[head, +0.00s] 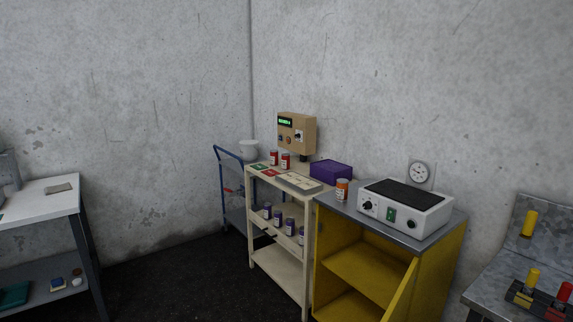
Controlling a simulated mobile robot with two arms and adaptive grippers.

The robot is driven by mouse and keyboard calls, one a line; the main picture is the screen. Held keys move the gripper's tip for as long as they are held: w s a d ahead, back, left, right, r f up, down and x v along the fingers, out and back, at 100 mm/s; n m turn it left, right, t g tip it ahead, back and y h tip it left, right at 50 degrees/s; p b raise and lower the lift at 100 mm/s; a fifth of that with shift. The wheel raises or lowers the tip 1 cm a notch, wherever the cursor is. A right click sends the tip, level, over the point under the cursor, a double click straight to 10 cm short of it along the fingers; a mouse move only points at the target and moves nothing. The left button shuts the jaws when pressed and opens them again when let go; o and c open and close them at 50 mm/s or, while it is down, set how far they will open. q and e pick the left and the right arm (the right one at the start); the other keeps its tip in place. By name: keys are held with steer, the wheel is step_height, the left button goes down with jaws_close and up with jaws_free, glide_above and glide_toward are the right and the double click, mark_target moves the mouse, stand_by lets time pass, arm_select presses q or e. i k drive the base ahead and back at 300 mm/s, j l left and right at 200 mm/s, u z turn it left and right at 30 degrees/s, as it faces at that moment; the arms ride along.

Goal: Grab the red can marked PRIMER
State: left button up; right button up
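Two red cans with pale labels stand side by side on top of the cream shelf rack (257,172). One is the left red can (274,158) and the other is the right red can (286,161). Their label text is too small to read, so I cannot tell which says PRIMER. An orange-red can (342,191) with a white label stands on the grey top of the yellow cabinet. Neither of my grippers is in view.
A beige control box (297,134) is behind the red cans. A purple box (331,171) and a white hotplate-like device (405,208) stand to the right. Several dark cans sit on the rack's middle shelf. The yellow cabinet's door (401,292) is open. Dark floor in front is clear.

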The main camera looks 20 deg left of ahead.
mark_target(285, 156)
steer(key=i+j+z, duration=0.1)
steer(key=j, duration=0.5)
steer(key=i+j+z, duration=0.1)
steer(key=j, duration=0.5)
steer(key=i+j+z, duration=0.1)
steer(key=j, duration=0.55)
steer(key=i+j+z, duration=0.1)
steer(key=j, duration=0.55)
steer(key=i, duration=0.1)
